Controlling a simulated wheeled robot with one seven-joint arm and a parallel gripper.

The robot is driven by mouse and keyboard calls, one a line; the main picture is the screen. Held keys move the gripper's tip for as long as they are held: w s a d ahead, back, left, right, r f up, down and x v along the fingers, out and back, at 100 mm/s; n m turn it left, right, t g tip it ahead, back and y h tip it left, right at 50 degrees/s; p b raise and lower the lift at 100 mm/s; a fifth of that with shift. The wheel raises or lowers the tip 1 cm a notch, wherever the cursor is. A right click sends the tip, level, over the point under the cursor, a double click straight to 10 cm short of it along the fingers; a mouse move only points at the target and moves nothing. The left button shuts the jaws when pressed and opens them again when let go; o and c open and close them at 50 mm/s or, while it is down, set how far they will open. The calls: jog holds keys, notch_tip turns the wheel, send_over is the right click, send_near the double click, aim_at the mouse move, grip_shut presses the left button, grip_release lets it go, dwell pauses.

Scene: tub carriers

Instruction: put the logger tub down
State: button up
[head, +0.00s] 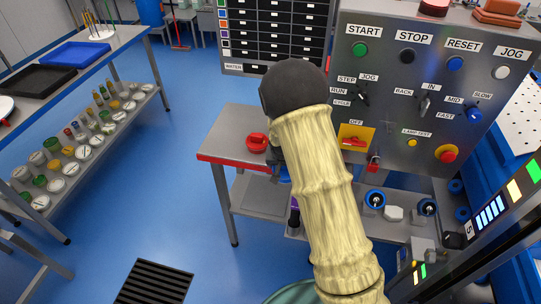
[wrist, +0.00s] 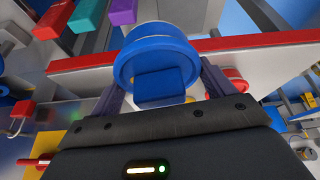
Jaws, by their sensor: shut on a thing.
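In the wrist view my gripper (wrist: 162,90) is shut on a blue round tub (wrist: 155,60), which I take to be the logger tub. A blue block-like part sticks out from the tub toward the camera. Its far end looks pale, and any label is out of sight. In the head view my padded arm hides most of the gripper; a small blue patch of the tub (head: 284,176) shows beside the arm, near the red-edged grey table (head: 228,150). I cannot tell whether the tub touches any surface.
A red object (head: 257,142) sits on that table; it also shows in the wrist view (wrist: 237,80). The control panel (head: 425,85) stands behind. A tub rack (head: 85,150) stands left, past open floor.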

jog(key=s+d+f+n, duration=0.1)
jog(key=s+d+f, duration=0.1)
jog(key=s, duration=0.3)
jog(key=s+d+f+n+y, duration=0.1)
jog(key=s+d+f, duration=0.2)
jog(key=s+f, duration=0.1)
jog(key=shift+s, duration=0.4)
jog(key=shift+s+f, duration=0.1)
